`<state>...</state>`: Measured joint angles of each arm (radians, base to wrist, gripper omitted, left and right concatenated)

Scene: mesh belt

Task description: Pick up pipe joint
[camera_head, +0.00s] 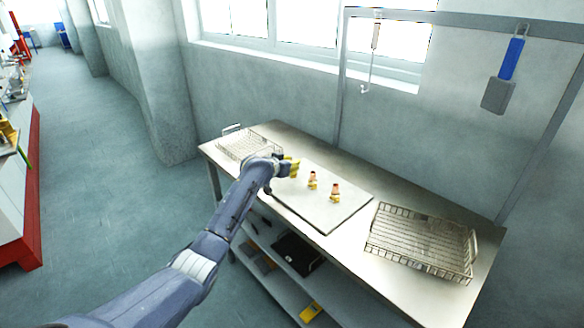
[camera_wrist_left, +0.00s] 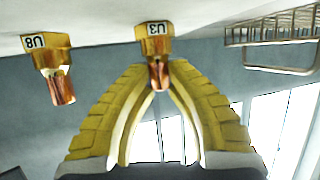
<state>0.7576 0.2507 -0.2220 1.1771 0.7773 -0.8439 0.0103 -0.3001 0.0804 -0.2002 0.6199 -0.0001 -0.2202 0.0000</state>
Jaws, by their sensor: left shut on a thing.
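My left gripper (camera_head: 291,166) is over the pale board (camera_head: 318,216). In the left wrist view, which is upside down, its curved yellow fingers (camera_wrist_left: 160,78) close on the copper end of a brass pipe joint labelled U3 (camera_wrist_left: 155,34). A second brass and copper joint labelled U8 (camera_wrist_left: 48,55) is beside it, apart from the fingers. In the head view two joints, one nearer (camera_head: 312,180) and one farther right (camera_head: 335,192), stand on the board. The held joint blends with the yellow fingers there. My right gripper is not in view.
A wire basket (camera_head: 250,146) stands at the table's far left end, and another (camera_head: 420,242) at the right. The steel table (camera_head: 360,165) is bare behind the board. A metal frame (camera_head: 341,90) with a hanging blue-handled tool (camera_head: 513,60) rises behind.

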